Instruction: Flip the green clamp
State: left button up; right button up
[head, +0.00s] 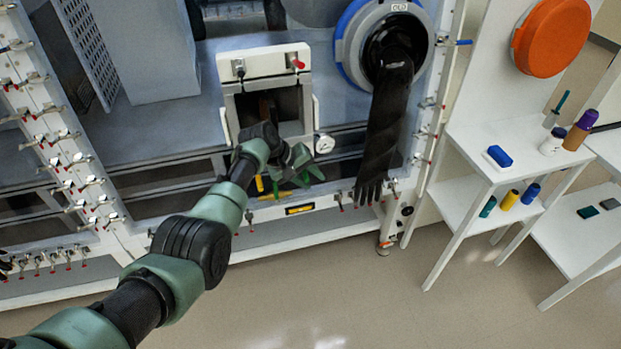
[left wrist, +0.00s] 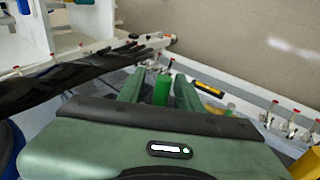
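My left gripper (head: 304,167) is at the front of the glovebox, below the small square port. In the left wrist view the green clamp (left wrist: 161,91) stands between the two finger bars of my left gripper (left wrist: 160,88), with a narrow gap seeming to show on each side. The fingers look open around it. The clamp's base is hidden. My right gripper is in neither view.
A yellow clamp (head: 259,184) is left of the green one. The square port (head: 264,65) with its white frame and a hanging black glove (head: 385,130) are close by. Several red-tipped clamps line the frame. A white shelf (head: 508,150) stands at right; the floor in front is clear.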

aim_at(303, 174)
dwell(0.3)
pick_arm(q)
jog(key=shift+p+v, duration=0.35)
jog(key=shift+v, duration=3.55)
jog(key=shift+s+f, duration=0.1)
